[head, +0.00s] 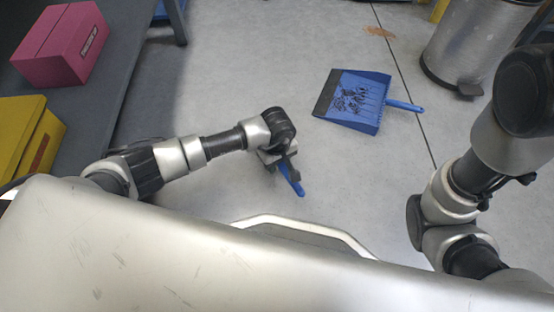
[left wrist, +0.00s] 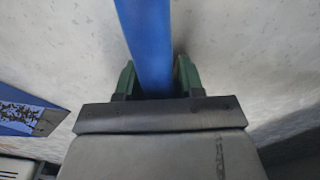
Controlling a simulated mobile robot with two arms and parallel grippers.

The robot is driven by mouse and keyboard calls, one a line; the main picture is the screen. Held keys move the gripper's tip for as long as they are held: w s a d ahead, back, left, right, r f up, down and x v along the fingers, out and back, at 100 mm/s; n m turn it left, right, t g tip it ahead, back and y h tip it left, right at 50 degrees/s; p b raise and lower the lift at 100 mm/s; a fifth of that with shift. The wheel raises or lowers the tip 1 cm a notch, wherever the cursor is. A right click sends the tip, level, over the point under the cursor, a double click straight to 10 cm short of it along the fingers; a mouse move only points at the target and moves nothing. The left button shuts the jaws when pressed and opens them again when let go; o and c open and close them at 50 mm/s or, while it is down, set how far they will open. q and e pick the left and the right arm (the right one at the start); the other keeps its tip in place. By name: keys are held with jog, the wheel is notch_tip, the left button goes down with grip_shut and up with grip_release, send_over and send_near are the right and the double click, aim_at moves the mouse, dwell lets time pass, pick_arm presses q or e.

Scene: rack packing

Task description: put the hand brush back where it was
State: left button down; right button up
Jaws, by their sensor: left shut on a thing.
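The hand brush (head: 291,180) is blue; in the head view only a short part of it shows below my left gripper (head: 280,162). In the left wrist view its blue length (left wrist: 148,45) runs up from between the two green fingers of my left gripper (left wrist: 158,78), which is shut on it. Its far end is cut off by the picture edge, and I cannot see its bristles. My right arm shows at the right of the head view, but its gripper is not in view.
A blue dustpan (head: 372,117) with dark debris lies on the grey floor; its corner shows in the left wrist view (left wrist: 22,118). A metal pedal bin (head: 470,45) stands at the upper right. A shelf at the left holds a pink box (head: 55,45) and yellow boxes (head: 22,130).

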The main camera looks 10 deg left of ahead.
pick_arm(q)
jog(key=shift+f+b, duration=0.35)
jog(key=shift+f, duration=0.1)
jog(key=c, duration=0.6)
grip_release()
notch_tip(320, 180, up, 11)
jog(key=p, duration=0.8)
jog(key=shift+s+f, duration=0.1)
